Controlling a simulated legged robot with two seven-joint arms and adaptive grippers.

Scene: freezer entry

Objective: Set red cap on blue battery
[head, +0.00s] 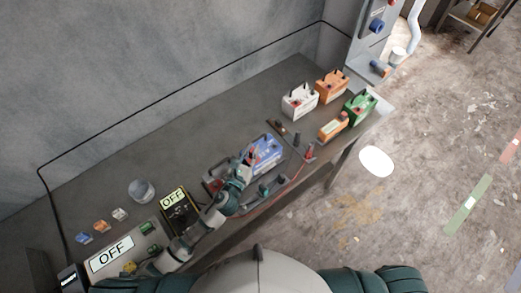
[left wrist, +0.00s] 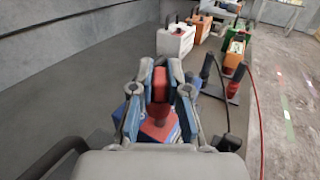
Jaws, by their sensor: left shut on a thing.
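The blue battery (head: 266,150) stands on the workbench in the middle of the head view. In the left wrist view, part of the blue battery (left wrist: 148,133) shows below and behind my fingers. My left gripper (left wrist: 159,88) is shut on the red cap (left wrist: 159,82), which is upright between the fingertips. In the head view, my left gripper (head: 246,168) is at the left end of the blue battery. The cap appears over the battery's near part; I cannot tell whether it touches it. My right gripper is not in view.
White (head: 299,101), orange (head: 332,87) and green (head: 360,107) batteries stand farther right on the bench. Clamps with a red cable (head: 296,181) lie near the front edge. A yellow-black box marked OFF (head: 181,213) and a metal cup (head: 141,190) are left.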

